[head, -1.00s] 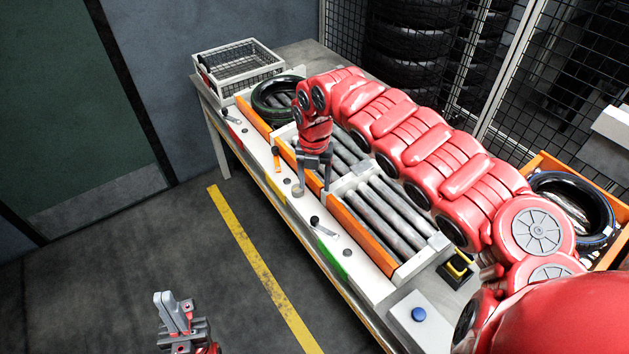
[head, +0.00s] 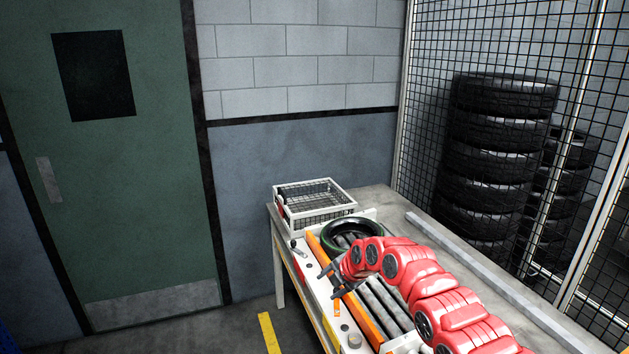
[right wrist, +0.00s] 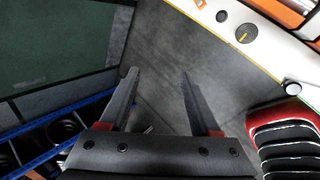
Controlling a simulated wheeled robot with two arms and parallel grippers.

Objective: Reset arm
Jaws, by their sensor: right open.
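My right arm (head: 440,295) is red and reaches from the lower right over the conveyor table. My right gripper (head: 335,281) is at the table's front edge, beside the orange rail. In the right wrist view the right gripper (right wrist: 156,95) is open and empty, with grey floor between its fingers. My left gripper is out of the head view.
The conveyor (head: 379,303) has metal rollers and an orange rail (head: 350,297). A tyre (head: 352,228) lies at its far end, before a wire basket (head: 314,203). Tyre stacks (head: 492,150) stand behind a mesh fence. A green door (head: 110,200) is at left.

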